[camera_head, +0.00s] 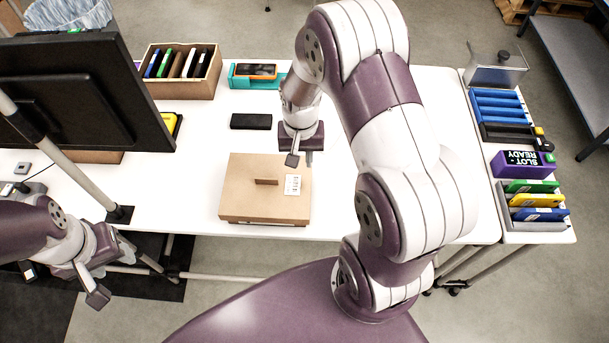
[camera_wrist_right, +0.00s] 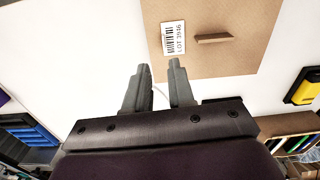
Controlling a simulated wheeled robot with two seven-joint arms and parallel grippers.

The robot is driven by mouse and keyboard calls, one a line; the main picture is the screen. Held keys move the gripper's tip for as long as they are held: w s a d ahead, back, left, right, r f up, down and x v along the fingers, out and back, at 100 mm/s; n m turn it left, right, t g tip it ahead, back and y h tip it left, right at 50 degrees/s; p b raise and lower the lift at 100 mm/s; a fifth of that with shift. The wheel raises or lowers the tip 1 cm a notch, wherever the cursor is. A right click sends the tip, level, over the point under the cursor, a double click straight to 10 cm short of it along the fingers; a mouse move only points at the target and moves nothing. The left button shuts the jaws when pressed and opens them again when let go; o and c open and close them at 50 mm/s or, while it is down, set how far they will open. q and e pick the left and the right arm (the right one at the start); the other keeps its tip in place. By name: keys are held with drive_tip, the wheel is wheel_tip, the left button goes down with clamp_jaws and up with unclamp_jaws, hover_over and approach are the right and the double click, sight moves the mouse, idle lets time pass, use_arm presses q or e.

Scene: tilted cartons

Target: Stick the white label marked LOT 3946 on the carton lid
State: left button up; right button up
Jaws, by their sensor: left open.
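The brown carton (camera_head: 240,195) stands on the white table, its lid facing up with a raised tab handle (camera_head: 266,182). The white label (camera_head: 292,185) lies on the lid, right of the handle. In the right wrist view the label (camera_wrist_right: 173,38) shows a barcode and LOT 3946, and the lid (camera_wrist_right: 225,58) fills the top. My right gripper (camera_head: 300,158) is above the lid's far edge, apart from the label. Its fingers (camera_wrist_right: 159,66) are apart with nothing held between them. My left gripper (camera_head: 92,283) is open and empty at lower left, off the table's front edge.
A black monitor (camera_head: 80,90) stands at the left. A black case (camera_head: 251,121), a teal tray (camera_head: 240,80) and a box of folders (camera_head: 190,85) are behind the carton. A purple SLOT-READY block (camera_head: 523,164) and coloured pieces are at the right. Table beside the carton is clear.

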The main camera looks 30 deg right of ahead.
sight(300, 181)
drive_tip(key=shift+m, duration=0.4)
drive_tip(key=f+b, duration=0.2)
drive_tip(key=f, duration=0.1)
drive_tip(key=f+b, duration=0.6)
drive_tip(key=shift+w+a+f, duration=0.25)
drive_tip(key=shift+f, duration=0.1)
drive_tip(key=shift+d, duration=0.1)
drive_tip(key=shift+c, duration=0.4)
clamp_jaws()
drive_tip(key=shift+r+p, duration=3.15)
drive_tip(key=shift+r, duration=0.4)
